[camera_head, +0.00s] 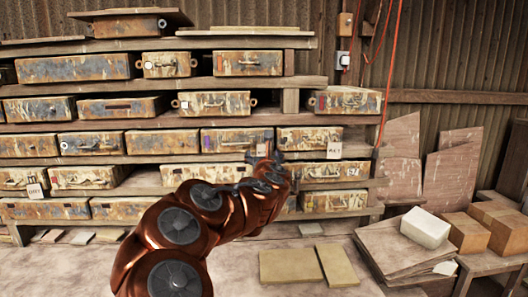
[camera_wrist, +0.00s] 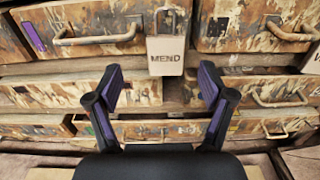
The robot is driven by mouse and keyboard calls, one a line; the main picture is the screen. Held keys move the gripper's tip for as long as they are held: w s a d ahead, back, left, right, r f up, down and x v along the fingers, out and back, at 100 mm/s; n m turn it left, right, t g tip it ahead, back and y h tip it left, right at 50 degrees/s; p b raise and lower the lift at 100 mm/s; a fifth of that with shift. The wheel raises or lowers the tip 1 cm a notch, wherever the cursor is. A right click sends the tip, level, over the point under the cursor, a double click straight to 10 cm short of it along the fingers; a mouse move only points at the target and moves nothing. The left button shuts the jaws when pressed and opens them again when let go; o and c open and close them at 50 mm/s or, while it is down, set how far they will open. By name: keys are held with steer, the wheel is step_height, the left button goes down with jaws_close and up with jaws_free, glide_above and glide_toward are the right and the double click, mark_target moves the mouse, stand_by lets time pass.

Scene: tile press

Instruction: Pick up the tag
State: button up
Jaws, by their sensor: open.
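A tan tag (camera_wrist: 165,57) marked "MEND" hangs from a small ring on the front of the drawer rack in the wrist view. It hangs between two drawer handles. In the head view this tag (camera_head: 262,149) shows just above my gripper, partly covered. My gripper (camera_wrist: 162,85) is open and empty. Its two purple-padded fingers point toward the rack, and the tag appears above and between the fingertips, apart from them. In the head view my gripper (camera_head: 270,165) is in front of the rack, partly hidden by my copper-coloured arm. Other tags hang at the right (camera_head: 334,150) and lower left (camera_head: 35,191).
Worn drawers fill the wooden rack (camera_head: 130,160); their handles (camera_wrist: 98,38) stick out near the tag. Boards (camera_head: 292,265) lie on the ground below. Cardboard boxes (camera_head: 467,232) and a white block (camera_head: 425,228) are at the right. A red cable (camera_head: 388,80) hangs by the wall.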

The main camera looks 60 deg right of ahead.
mark_target(264, 149)
steer(key=shift+w+d+r+p, duration=0.1)
steer(key=shift+w+d+p, duration=0.25)
steer(key=shift+d, duration=0.3)
steer(key=shift+w+d+p, duration=0.25)
steer(key=shift+d+p, duration=0.25)
steer(key=shift+d, duration=0.25)
steer(key=shift+x, duration=1.05)
steer(key=c, duration=1)
